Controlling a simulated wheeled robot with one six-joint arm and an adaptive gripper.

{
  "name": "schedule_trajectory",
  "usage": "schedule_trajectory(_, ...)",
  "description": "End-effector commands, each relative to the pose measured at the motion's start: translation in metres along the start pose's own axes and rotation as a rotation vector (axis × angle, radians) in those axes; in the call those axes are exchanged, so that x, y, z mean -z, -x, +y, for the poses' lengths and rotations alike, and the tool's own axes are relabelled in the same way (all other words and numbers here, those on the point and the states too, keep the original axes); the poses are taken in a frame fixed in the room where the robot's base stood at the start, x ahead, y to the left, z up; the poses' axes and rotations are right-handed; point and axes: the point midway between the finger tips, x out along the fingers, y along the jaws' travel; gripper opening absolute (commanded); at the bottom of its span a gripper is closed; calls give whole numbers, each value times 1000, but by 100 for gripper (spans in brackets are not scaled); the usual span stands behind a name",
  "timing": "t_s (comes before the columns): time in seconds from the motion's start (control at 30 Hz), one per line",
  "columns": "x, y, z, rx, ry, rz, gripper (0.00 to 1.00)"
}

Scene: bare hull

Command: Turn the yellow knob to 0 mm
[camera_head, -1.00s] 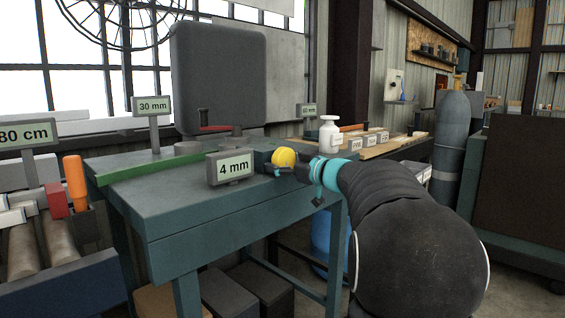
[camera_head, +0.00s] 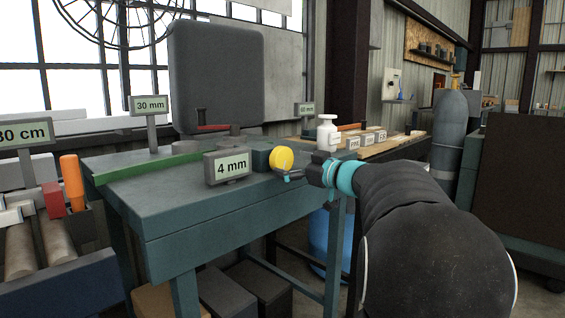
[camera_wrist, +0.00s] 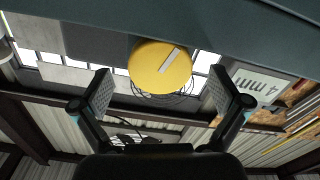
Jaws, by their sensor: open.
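The yellow knob (camera_head: 281,158) sits on the dark block at the right part of the green workbench (camera_head: 180,222). A display (camera_head: 227,167) left of it reads 4 mm. In the wrist view the round knob (camera_wrist: 160,68) has a pale pointer bar, slanted in that picture, and the 4 mm display (camera_wrist: 262,84) shows at the right. My gripper (camera_head: 290,176) is close beside the knob at its lower right. In the wrist view my gripper (camera_wrist: 162,92) is open, its fingers apart on either side below the knob; they do not visibly touch it.
A sign reading 30 mm (camera_head: 150,104) and a green rail (camera_head: 150,166) are on the bench. A white bottle (camera_head: 327,134) stands behind my arm. An orange handle (camera_head: 72,182) and rollers (camera_head: 52,238) lie left. A grey cylinder (camera_head: 452,130) stands right.

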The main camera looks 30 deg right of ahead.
Motion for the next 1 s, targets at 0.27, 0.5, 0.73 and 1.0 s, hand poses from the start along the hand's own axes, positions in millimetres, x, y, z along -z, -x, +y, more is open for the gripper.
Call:
schedule_trajectory(0.27,0,54,1,-4,0,0,99)
schedule_trajectory(0.5,0,75,0,-1,-1,1,99)
schedule_trajectory(0.73,0,77,0,0,-1,1,99)
schedule_trajectory(1.0,-2,86,8,-21,-1,-6,84)
